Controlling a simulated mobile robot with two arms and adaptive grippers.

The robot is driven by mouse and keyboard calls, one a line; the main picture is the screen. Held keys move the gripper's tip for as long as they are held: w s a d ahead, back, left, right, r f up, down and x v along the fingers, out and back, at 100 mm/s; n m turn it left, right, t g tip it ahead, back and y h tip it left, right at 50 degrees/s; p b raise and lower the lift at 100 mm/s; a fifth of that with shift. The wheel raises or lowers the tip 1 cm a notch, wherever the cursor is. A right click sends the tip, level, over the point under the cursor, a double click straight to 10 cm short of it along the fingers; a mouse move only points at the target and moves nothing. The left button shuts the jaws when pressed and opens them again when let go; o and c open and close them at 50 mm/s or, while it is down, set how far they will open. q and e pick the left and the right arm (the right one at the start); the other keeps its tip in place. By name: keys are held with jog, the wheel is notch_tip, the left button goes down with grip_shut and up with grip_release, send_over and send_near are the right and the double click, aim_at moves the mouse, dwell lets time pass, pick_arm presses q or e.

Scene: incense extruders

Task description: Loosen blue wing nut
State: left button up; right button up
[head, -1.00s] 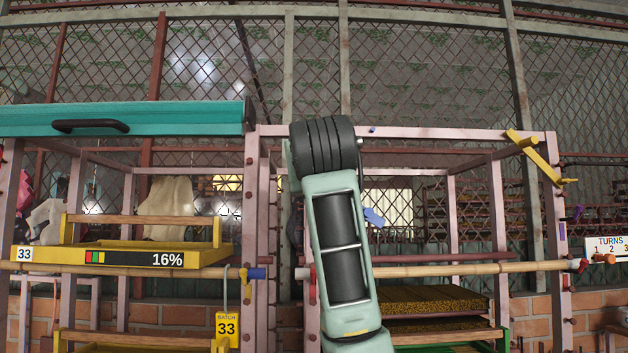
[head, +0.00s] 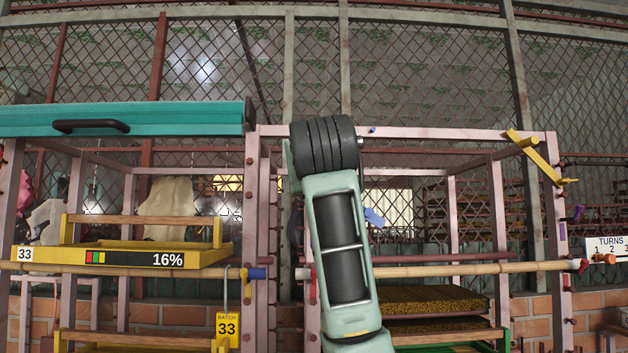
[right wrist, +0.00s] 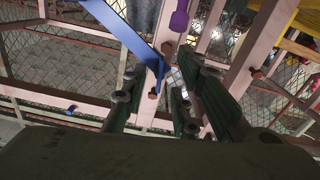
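In the right wrist view, a blue bar (right wrist: 118,28) slants down to a pink post. At its lower end is a small upright blue piece (right wrist: 159,75), which looks like the blue wing nut, partly lost among the fingers. My right gripper (right wrist: 163,98) has its dark green fingers spread on either side of this piece, with a visible gap between them. I cannot tell whether either finger touches it. In the head view only a pale green arm link of mine shows in the middle; no gripper is seen. My left gripper is in neither view.
A purple piece (right wrist: 180,18) sits on the post above the blue one. In the head view are a pink rack (head: 497,205), a bamboo pole (head: 450,269), a yellow tray (head: 75,256), a teal cover (head: 180,119), a yellow brace (head: 533,156) and a turns sign (head: 607,247).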

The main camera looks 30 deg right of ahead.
jog(key=v, duration=1.1)
jog(key=shift+s+a, duration=0.15)
jog(key=shift+s, duration=0.2)
jog(key=shift+f, duration=0.1)
